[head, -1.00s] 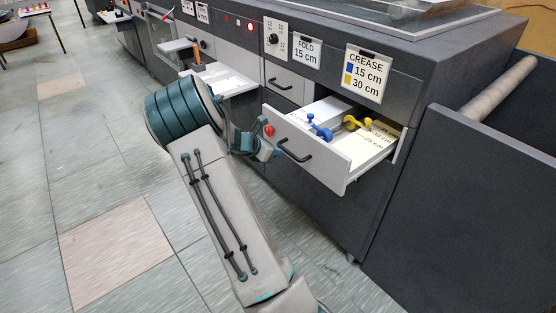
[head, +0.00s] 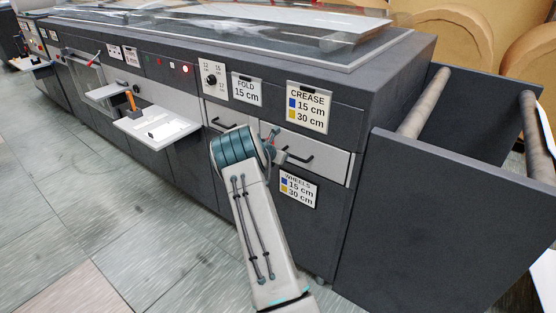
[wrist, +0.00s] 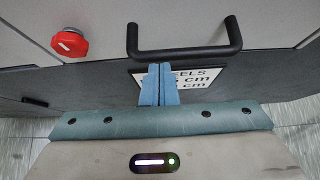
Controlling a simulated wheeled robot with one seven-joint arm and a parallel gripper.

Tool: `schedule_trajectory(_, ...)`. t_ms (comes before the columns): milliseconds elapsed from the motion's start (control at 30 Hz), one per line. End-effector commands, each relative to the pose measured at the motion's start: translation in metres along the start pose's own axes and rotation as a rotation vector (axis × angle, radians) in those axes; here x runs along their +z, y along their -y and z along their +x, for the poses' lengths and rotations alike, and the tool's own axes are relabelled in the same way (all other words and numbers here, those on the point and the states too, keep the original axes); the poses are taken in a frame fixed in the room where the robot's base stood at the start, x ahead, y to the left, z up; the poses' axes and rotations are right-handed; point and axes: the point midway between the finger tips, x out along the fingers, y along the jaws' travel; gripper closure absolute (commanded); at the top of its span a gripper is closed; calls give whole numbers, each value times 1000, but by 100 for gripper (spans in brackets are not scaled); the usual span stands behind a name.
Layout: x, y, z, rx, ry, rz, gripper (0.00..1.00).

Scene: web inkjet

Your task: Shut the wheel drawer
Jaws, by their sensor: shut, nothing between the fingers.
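The wheel drawer's light grey front (head: 325,157) sits flush, or nearly so, with the dark machine body in the head view, and its inside is hidden. Its black bar handle (wrist: 185,50) spans the upper part of the wrist view. My gripper (wrist: 158,68) is shut and empty, with its blue fingertips just below the handle in that picture. I cannot tell whether they touch the drawer. In the head view my gripper (head: 276,147) is at the left end of the drawer front, partly hidden by my arm. The wheels label (head: 298,188) is below the drawer.
A red button (wrist: 70,43) is left of the handle in the wrist view. A white tray (head: 158,128) sticks out of the machine to the left. A dark side bin with rollers (head: 450,180) stands at the right. The tiled floor (head: 60,200) is clear at the left.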

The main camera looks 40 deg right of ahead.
Motion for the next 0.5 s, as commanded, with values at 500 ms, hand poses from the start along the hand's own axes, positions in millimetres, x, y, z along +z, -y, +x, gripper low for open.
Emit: schedule_trajectory(500, 12, 13, 15, -14, 3, 11, 100)
